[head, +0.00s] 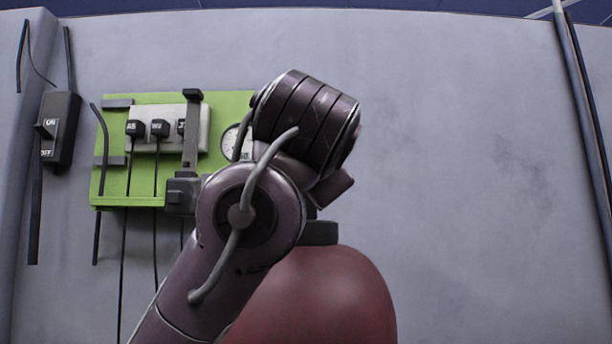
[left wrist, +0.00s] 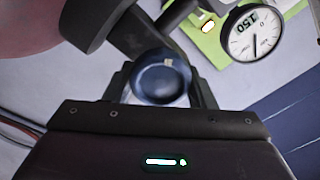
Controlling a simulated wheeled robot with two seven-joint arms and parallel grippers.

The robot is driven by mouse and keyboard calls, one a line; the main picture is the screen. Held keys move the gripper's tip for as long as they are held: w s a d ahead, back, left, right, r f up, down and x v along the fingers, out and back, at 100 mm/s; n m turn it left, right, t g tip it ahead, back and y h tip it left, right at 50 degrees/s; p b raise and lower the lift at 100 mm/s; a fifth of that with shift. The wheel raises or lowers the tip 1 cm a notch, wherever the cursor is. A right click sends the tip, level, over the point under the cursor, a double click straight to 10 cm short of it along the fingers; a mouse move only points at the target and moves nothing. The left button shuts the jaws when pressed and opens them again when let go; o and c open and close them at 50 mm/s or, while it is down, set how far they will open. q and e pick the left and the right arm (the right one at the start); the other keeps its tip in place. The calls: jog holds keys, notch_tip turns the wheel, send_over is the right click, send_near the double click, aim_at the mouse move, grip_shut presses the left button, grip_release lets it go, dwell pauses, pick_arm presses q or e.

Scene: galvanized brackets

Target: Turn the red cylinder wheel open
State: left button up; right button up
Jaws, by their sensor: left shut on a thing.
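The red cylinder (head: 325,300) stands upright at the bottom centre of the head view, partly hidden by my left arm. Its dark neck collar (head: 320,233) shows on top; the wheel is hidden there. In the left wrist view, a round dark blue wheel (left wrist: 155,84) sits between the two fingers of my left gripper (left wrist: 163,82), which is shut on it. The dark valve body (left wrist: 140,35) is just beyond, and part of the red cylinder (left wrist: 30,25) shows at the upper left. My right gripper is in neither view.
A green panel (head: 113,180) with plugs, a socket strip and hanging cables is on the grey wall behind. A round gauge (left wrist: 256,34) shows beside the valve. A black ON/OFF switch box (head: 60,130) is at the far left. The wall at right is clear up to dark pipes (head: 585,110).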

pick_arm(q)
jog(key=shift+f, duration=0.2)
jog(key=o, duration=0.6)
jog(key=shift+c, duration=0.2)
jog(key=o, duration=0.4)
jog(key=shift+r, duration=0.1)
jog(key=shift+w+a, duration=0.1)
